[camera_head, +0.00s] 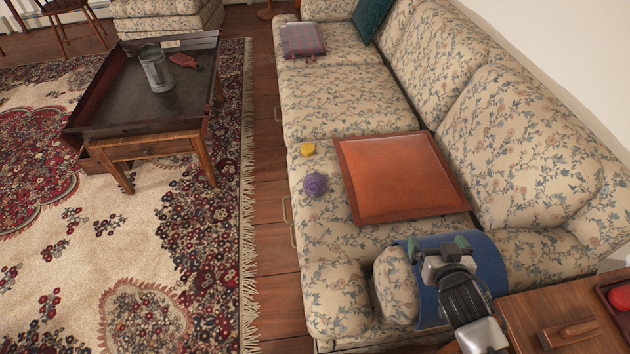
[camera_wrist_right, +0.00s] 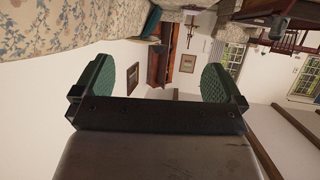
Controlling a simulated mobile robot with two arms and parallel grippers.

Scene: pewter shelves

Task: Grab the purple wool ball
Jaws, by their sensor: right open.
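The purple wool ball (camera_head: 314,184) lies on the seat of the floral sofa (camera_head: 338,100), near its front edge, in the head view. A small yellow round thing (camera_head: 307,149) lies just behind it, and an orange-brown square cushion (camera_head: 400,177) lies to its right. My right gripper (camera_head: 440,250) is over the near sofa armrest, below and right of the ball and well apart from it. Its green-padded fingers (camera_wrist_right: 160,82) are spread and empty in the right wrist view, which faces the room and does not show the ball. My left gripper is in neither view.
A blue cloth (camera_head: 490,265) drapes over the near armrest by my right gripper. A wooden side table (camera_head: 570,310) with a red object (camera_head: 618,299) stands at the lower right. A low tray table (camera_head: 140,120) holds a metal can (camera_head: 156,69).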

